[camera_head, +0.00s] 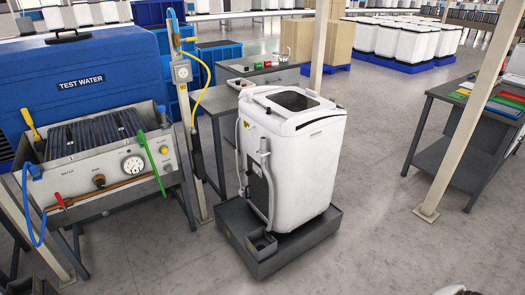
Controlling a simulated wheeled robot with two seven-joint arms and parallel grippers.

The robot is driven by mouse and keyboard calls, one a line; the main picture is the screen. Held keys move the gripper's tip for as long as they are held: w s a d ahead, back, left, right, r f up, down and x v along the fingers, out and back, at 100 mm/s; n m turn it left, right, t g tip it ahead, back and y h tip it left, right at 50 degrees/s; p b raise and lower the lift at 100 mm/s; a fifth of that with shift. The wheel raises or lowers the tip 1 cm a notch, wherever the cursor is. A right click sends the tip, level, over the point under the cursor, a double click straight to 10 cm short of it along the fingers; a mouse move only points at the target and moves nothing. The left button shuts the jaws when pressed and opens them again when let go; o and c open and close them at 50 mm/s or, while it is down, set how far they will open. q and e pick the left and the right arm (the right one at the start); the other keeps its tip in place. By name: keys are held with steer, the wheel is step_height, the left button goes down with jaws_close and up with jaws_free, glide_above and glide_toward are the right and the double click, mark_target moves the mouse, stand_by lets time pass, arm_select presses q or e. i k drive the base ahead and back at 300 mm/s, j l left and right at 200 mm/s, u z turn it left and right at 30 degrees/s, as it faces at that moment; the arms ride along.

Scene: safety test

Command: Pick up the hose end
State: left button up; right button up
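A white washing machine (312,165) stands upright in a dark grey tray (287,261) on the floor, near the middle. A light grey hose (269,190) runs along its left side; an upright end (264,146) shows about halfway up. I cannot tell whether this end is clipped to the machine. A blue hose (32,212) hangs from the left of the test bench, its upper end at a blue fitting (34,172). A yellow hose (207,75) hangs on the post behind.
A post (187,120) stands between bench and washer. A dark table (465,125) and beige post (470,125) are right. The floor (375,225) right of the washer is clear.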

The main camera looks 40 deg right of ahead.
mark_target(262, 150)
steer(key=z, duration=0.5)
steer(key=i+j+z, duration=0.15)
steer(key=i+z, duration=0.25)
steer(key=i+j+z, duration=0.2)
steer(key=z, duration=0.15)
steer(key=i+j+z, duration=0.25)
steer(key=j+z, duration=0.15)
